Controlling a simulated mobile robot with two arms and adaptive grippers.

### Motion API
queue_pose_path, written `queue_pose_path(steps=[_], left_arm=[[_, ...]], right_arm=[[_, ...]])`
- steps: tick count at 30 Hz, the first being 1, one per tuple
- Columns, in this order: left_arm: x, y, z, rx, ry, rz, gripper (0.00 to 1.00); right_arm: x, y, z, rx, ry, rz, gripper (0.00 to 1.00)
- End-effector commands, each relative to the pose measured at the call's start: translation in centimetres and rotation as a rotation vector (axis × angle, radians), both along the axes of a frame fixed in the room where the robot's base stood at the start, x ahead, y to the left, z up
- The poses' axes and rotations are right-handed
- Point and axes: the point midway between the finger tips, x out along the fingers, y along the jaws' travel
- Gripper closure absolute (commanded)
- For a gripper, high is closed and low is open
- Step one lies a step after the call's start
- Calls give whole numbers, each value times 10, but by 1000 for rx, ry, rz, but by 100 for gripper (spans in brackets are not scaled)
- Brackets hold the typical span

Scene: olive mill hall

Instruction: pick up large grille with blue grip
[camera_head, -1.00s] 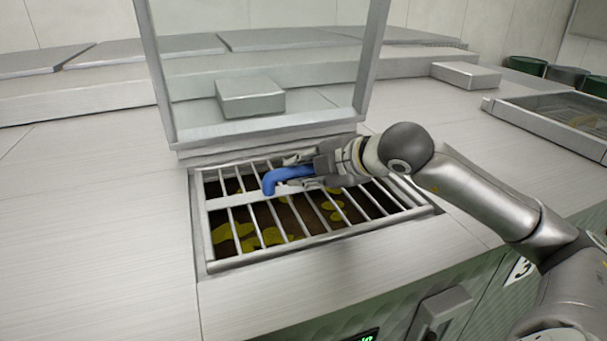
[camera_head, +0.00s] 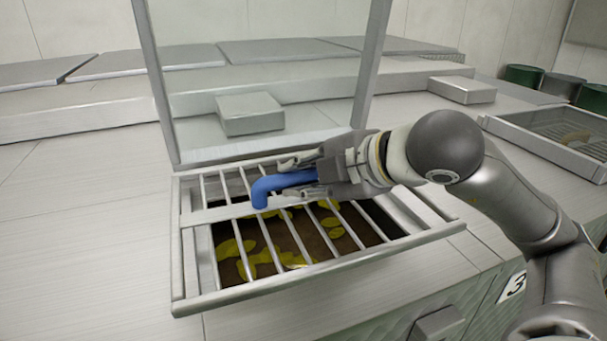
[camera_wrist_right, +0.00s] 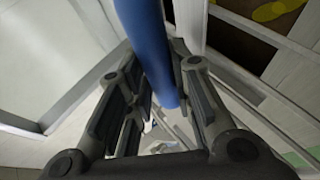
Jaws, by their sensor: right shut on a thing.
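The large grille (camera_head: 192,299) is a metal frame with several bars and a blue grip (camera_head: 266,186) on its crossbar. My right gripper (camera_head: 312,176) comes in from the right and is shut on the blue grip. In the right wrist view the blue grip (camera_wrist_right: 148,45) runs between the two fingers. My left gripper is not in view.
A clear framed lid (camera_head: 270,75) stands open behind the opening. A second framed opening (camera_head: 545,137) is at the right, with green containers (camera_head: 523,75) behind it. The steel top at the left is bare.

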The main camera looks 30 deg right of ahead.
Motion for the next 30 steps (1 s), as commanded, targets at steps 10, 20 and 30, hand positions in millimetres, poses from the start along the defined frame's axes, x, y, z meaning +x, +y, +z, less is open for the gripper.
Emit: queue_pose_path(steps=[10,20,30], left_arm=[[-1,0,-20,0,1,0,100],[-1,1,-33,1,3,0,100],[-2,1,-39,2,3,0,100]], right_arm=[[-11,7,8,2,-16,-1,100],[-24,16,15,5,-13,-1,100],[-32,20,20,1,-11,-2,100]])
